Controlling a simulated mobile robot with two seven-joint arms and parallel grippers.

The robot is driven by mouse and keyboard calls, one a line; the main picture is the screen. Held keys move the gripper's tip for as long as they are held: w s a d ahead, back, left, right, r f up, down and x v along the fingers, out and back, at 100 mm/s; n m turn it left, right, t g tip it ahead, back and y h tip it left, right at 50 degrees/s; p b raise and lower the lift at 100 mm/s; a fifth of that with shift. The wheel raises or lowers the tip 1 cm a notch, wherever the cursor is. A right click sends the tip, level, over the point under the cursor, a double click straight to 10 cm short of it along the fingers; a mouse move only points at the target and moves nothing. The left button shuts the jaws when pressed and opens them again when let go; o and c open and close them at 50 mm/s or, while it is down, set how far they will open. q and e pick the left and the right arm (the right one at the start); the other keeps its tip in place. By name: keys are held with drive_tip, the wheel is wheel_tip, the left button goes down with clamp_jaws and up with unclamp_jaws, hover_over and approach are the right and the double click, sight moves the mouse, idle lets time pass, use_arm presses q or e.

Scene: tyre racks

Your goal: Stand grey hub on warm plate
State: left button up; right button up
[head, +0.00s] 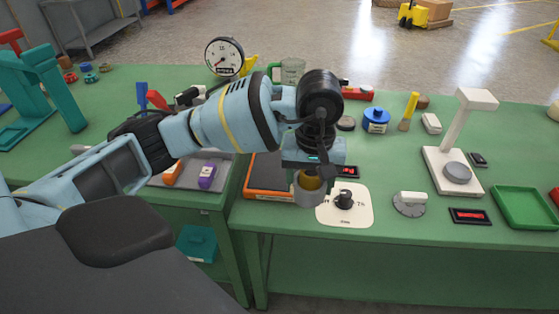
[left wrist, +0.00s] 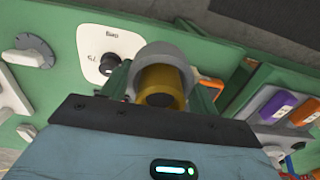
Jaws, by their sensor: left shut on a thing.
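My left gripper (head: 312,170) is shut on the grey hub (head: 308,196), a short grey cylinder with a brass-coloured core, and points downward. In the left wrist view the hub (left wrist: 163,55) shows as a grey ring around the brass core, between the fingers (left wrist: 160,85). The warm plate (head: 266,176), which I take to be the dark slab with an orange rim, lies on the green bench just left of the hub. The gripper and hub partly hide its right side. The hub appears above the bench, near the plate's right edge. My right gripper is not in view.
A white panel with a black knob (head: 344,201) lies right of the hub, with a small red display (head: 347,171) behind it. A white stand (head: 455,165), a timer dial (head: 409,205) and a green tray (head: 524,207) are farther right. A grey mat (head: 216,178) with coloured blocks lies left.

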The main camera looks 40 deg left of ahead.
use_arm(q)
drive_tip(key=w+a, duration=0.2)
drive_tip(key=a, duration=0.2)
drive_tip(key=w+a, duration=0.2)
drive_tip(key=a, duration=0.2)
drive_tip(key=w+a+f, duration=0.1)
drive_tip(key=w+a, duration=0.2)
drive_tip(key=a, duration=0.1)
drive_tip(key=shift+a+p, duration=0.25)
drive_tip(key=shift+p, duration=0.15)
drive_tip(key=shift+a+f, duration=0.2)
drive_tip(key=shift+a, duration=0.05)
drive_tip(key=shift+f, duration=1.65)
drive_tip(key=shift+f, duration=0.1)
drive_tip(key=shift+f, duration=0.1)
drive_tip(key=o, duration=1.2)
wheel_tip(320, 180, up, 12)
drive_tip(key=shift+r, duration=0.15)
